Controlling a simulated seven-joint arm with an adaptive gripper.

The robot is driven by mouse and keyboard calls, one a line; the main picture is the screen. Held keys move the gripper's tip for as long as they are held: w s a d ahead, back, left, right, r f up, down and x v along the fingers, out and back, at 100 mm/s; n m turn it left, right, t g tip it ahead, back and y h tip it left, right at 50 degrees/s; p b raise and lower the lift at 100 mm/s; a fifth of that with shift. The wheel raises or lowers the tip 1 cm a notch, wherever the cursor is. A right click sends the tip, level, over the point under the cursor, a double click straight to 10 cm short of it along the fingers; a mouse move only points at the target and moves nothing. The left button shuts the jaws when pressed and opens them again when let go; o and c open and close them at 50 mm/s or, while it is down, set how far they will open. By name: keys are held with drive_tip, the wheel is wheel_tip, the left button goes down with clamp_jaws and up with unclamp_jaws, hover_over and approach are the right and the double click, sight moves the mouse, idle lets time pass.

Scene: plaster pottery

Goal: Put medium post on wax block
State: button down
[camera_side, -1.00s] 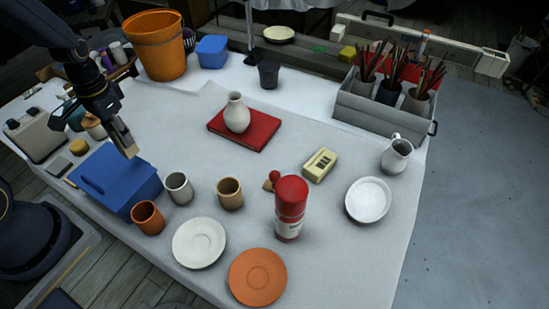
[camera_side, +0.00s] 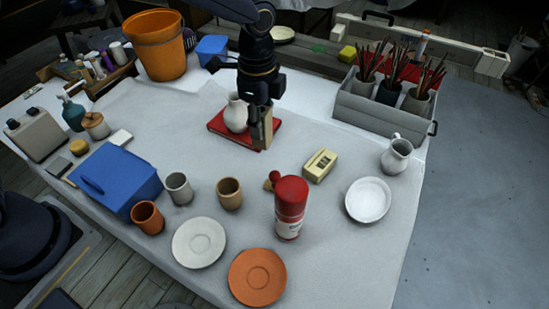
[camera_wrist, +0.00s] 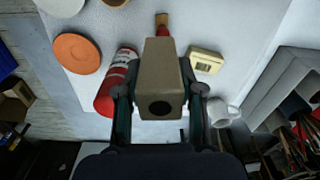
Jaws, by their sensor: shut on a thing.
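My gripper (camera_side: 259,103) is shut on the medium post (camera_side: 265,133), a tan upright block. In the side view it hangs in front of the red book's right part, beside the white vase; I cannot tell its exact height. In the wrist view the post (camera_wrist: 160,72) fills the space between my gripper's fingers (camera_wrist: 160,98) and shows a dark round hole in its near end. The wax block (camera_side: 320,165) is pale yellow with dark marks on top. It lies on the table to the right of and nearer than the post, and also shows in the wrist view (camera_wrist: 207,61).
The white vase (camera_side: 236,114) stands on the red book (camera_side: 222,127). A white pitcher (camera_side: 396,156) and white dish (camera_side: 368,200) are right. Clear cloth lies around the block.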

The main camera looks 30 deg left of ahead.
drive_tip(key=s+d+f+m, duration=0.1)
drive_tip(key=s+d, duration=0.1)
drive_tip(key=d, duration=0.3)
hover_over(317, 168)
wheel_tip(317, 168, down, 10)
drive_tip(key=shift+s+f, duration=0.1)
drive_tip(key=shift+f, duration=1.35)
drive_tip(key=c, duration=0.7)
unclamp_jaws()
drive_tip(key=shift+f, duration=0.15)
